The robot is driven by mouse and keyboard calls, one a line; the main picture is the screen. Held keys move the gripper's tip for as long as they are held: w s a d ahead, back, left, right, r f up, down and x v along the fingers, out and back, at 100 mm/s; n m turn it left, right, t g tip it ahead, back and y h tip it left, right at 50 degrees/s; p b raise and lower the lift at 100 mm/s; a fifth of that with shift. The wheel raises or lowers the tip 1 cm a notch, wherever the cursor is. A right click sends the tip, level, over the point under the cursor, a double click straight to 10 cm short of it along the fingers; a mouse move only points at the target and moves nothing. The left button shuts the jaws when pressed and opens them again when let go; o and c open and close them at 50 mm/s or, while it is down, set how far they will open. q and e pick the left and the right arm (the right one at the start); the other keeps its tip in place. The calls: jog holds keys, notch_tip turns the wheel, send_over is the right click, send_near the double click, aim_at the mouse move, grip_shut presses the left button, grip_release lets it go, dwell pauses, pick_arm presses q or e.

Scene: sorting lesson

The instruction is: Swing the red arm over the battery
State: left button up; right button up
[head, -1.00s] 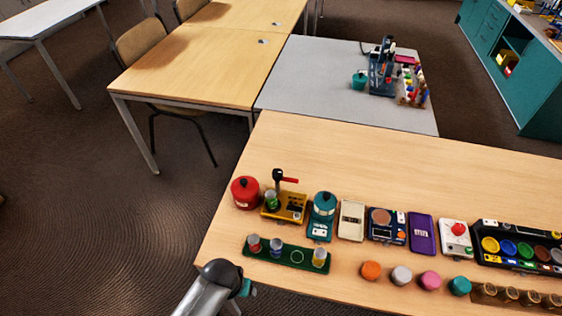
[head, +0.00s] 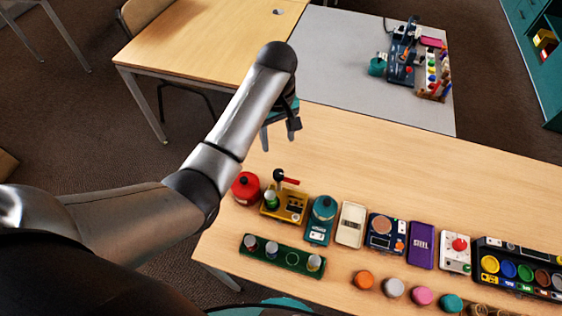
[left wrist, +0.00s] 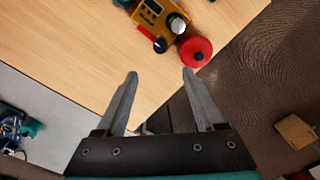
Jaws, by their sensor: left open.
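The yellow device (head: 291,209) stands near the table's left end and carries a black post with the red arm (head: 291,181) pointing right. A green cylinder with a pale top (head: 270,199), possibly the battery, stands on the device's left part; the red arm is not over it. The left wrist view shows the device (left wrist: 150,12), the red arm (left wrist: 146,33) and the cylinder's silvery top (left wrist: 178,25) ahead of the fingertips. My left gripper (head: 280,131) is open and empty, above the table's far left edge; it also shows in the left wrist view (left wrist: 160,75).
A red pot (head: 245,188) stands left of the device, a teal device (head: 321,218) right of it. A green rack (head: 274,263) with jars lies in front. More boxes line the right. The table behind the device is clear.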

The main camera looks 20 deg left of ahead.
aim_at(279, 173)
pick_arm(q)
notch_tip(279, 173, down, 15)
jog(key=b, duration=0.4)
jog(key=shift+s, duration=0.1)
jog(key=shift+c, duration=0.4)
grip_shut()
